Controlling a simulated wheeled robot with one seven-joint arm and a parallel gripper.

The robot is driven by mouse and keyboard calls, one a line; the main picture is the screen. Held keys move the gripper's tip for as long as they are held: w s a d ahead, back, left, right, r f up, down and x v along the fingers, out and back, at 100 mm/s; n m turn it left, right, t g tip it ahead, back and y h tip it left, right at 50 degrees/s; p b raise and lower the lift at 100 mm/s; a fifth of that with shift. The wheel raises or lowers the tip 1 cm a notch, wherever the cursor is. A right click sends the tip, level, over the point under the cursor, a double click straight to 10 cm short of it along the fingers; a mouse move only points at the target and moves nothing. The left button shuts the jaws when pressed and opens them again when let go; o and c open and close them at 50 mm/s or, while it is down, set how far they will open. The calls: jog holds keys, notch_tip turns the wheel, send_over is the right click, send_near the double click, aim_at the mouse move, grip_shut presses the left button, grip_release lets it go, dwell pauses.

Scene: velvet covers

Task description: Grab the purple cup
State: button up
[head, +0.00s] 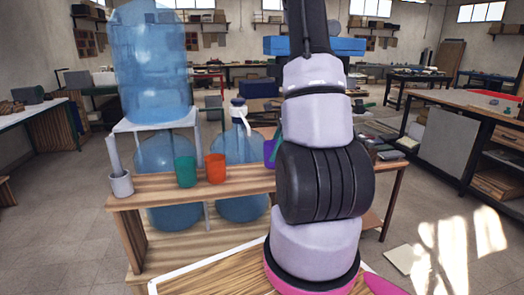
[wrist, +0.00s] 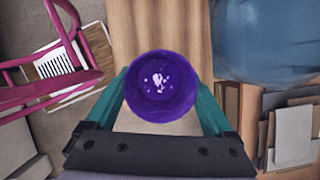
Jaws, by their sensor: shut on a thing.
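The purple cup (wrist: 160,87) is seen from above in the wrist view, with its round opening facing the camera. My gripper (wrist: 162,92) has a teal finger on each side of it and is shut on it. In the head view only a sliver of the purple cup (head: 269,150) shows at the left edge of my arm, which hides the rest. I cannot tell whether its base touches the wooden table (head: 240,183).
A green cup (head: 185,171) and an orange cup (head: 215,168) stand left of the purple cup. A grey holder (head: 121,185) is at the table's left end. Large blue water bottles (head: 150,65) stand behind. A pink chair (wrist: 60,60) is at the wrist view's left.

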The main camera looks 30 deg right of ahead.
jog(key=s+d, duration=0.4)
jog(key=d, duration=0.4)
jog(key=shift+s+d, duration=0.2)
jog(key=shift+d, duration=0.05)
dwell(2.8)
